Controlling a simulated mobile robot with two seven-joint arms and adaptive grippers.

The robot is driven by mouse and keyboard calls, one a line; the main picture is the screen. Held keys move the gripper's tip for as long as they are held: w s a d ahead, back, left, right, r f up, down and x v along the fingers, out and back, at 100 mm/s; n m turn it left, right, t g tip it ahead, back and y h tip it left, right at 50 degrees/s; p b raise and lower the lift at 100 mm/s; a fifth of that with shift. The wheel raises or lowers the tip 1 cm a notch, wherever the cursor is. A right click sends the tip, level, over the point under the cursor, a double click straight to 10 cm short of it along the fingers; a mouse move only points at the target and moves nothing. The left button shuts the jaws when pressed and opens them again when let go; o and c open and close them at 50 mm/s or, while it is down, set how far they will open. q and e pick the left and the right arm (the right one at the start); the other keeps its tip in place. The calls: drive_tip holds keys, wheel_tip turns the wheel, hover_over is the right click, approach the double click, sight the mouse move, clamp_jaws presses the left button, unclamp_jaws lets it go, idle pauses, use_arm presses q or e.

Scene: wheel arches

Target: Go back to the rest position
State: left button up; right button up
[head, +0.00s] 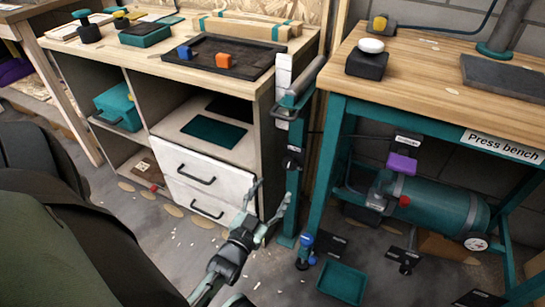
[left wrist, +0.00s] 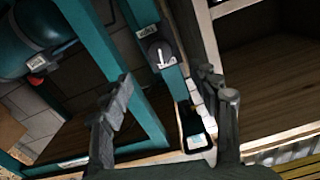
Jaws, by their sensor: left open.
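My left gripper (head: 268,207) is low in the head view, in front of the white drawers (head: 205,185) and left of the teal post (head: 293,180). Its two fingers are spread apart and I see nothing between them. In the left wrist view the same gripper (left wrist: 163,105) shows both dark fingers wide apart, with the teal frame behind them. My right gripper is in neither view.
A wooden workbench (head: 130,55) with a dark tray (head: 235,67) stands at left. The press bench (head: 430,75) stands at right, with a teal tank (head: 440,205) beneath. A teal tray (head: 342,282) lies on the floor. Floor left of my gripper is mostly open, with scattered chips.

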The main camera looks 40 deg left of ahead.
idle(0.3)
use_arm(q)
drive_tip(key=s+d+f+m+g+h+p, duration=0.1)
drive_tip(key=s+d+f+g+h+p, duration=0.15)
drive_tip(key=d+f+g, duration=0.35)
drive_tip(key=s+d+f+m+g, duration=0.1)
drive_tip(key=s+g, duration=0.7)
drive_tip(key=s, duration=0.4)
drive_tip(key=shift+f, duration=0.2)
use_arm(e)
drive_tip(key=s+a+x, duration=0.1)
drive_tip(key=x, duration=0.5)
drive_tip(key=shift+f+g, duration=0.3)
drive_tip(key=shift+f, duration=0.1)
